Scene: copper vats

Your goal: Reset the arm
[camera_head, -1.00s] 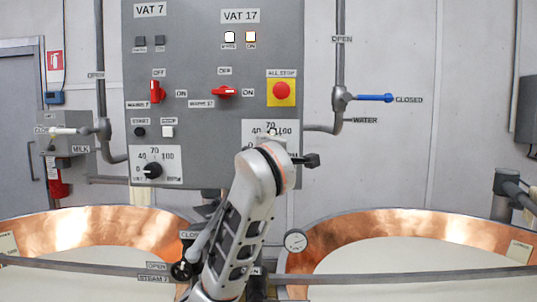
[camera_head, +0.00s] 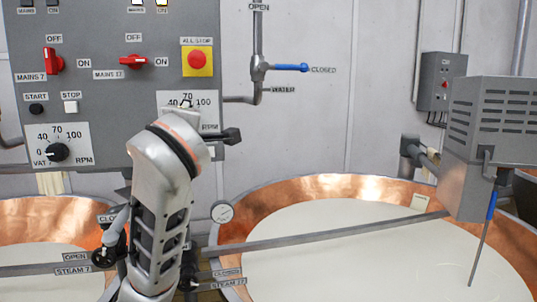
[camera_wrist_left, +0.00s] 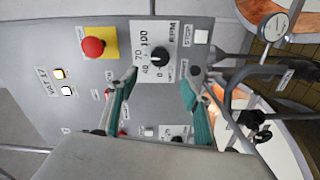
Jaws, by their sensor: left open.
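My left arm rises from the bottom of the head view, its wrist (camera_head: 165,160) in front of the lower right of the grey control panel (camera_head: 120,85). In the head view my left gripper is mostly hidden behind the wrist; a dark part (camera_head: 230,136) sticks out to the right. In the left wrist view the left gripper (camera_wrist_left: 163,76) is open, its two teal-padded fingers apart and nothing held between them. The black speed knob of vat 17 (camera_wrist_left: 160,58) shows just beyond the fingertips; whether they touch it I cannot tell. The right gripper is not in view.
The panel carries a red all-stop button (camera_head: 197,60) and two red mains switches. A blue-handled water valve (camera_head: 290,67) sits right of it. Copper vats with pale liquid lie below, crossed by a rail (camera_head: 330,232). A grey vented box (camera_head: 490,125) hangs over the right vat.

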